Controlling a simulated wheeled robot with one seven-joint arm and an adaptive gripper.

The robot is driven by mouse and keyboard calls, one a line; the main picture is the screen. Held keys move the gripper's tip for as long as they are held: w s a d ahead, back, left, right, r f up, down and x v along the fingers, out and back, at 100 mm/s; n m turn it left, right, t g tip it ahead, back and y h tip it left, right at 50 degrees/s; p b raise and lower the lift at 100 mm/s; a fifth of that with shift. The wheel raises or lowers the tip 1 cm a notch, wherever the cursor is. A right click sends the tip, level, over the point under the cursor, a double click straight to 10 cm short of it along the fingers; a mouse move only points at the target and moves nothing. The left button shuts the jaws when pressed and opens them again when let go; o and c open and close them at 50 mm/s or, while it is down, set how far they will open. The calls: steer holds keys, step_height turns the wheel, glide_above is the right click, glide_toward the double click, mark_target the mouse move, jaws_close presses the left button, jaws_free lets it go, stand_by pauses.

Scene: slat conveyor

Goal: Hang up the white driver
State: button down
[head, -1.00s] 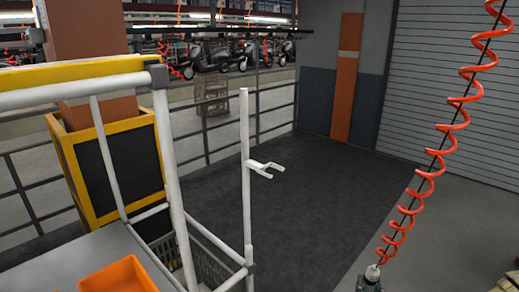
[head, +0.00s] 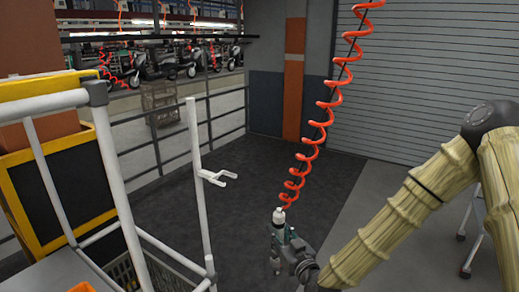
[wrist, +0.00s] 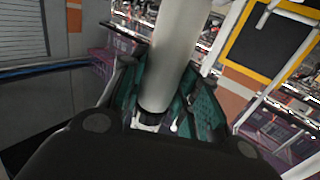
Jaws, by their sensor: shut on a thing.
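The white driver (head: 279,216) hangs upright at the lower end of an orange coiled hose, its pale top showing above my gripper (head: 284,244). In the wrist view the driver is a thick pale cylinder (wrist: 178,50) between the teal-padded fingers of my gripper (wrist: 165,108), which is shut on it. The driver's lower part is mostly hidden by the gripper. A white two-pronged holder (head: 216,177) sticks out to the right from a white upright post (head: 194,150). The gripper and driver are to the right of the holder and lower in the picture, apart from it.
The orange coiled hose (head: 322,118) runs up from the driver. A white-framed cart (head: 113,160) with an orange bin (head: 80,287) stands at left, near a yellow-and-black column guard (head: 60,190). Dark railings stand behind. A stepladder (head: 474,225) is at far right. Dark floor (head: 250,180) is clear.

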steer(key=w+a+r+n+g+y+p, duration=0.1)
steer(key=w+a+r+n+g+y, duration=0.15)
steer(key=r, duration=1.05)
steer(key=w+a+r+n+g+y+p, duration=0.1)
steer(key=w+a+r+n+y, duration=0.2)
steer(key=r, duration=0.9)
steer(key=w+a+f+b, duration=0.1)
steer(key=w+a, duration=0.6)
steer(key=a, duration=0.3)
steer(key=shift+w+a+f+m+y+b, duration=0.2)
steer(key=shift+a+m+y+b, duration=0.15)
steer(key=shift+m+b, duration=0.1)
steer(key=shift+s+d, duration=0.1)
steer(key=shift+d, duration=0.05)
steer(key=shift+f+b, duration=1.05)
steer(key=shift+f, duration=0.3)
stand_by(2.0)
steer(key=c, duration=1)
jaws_free()
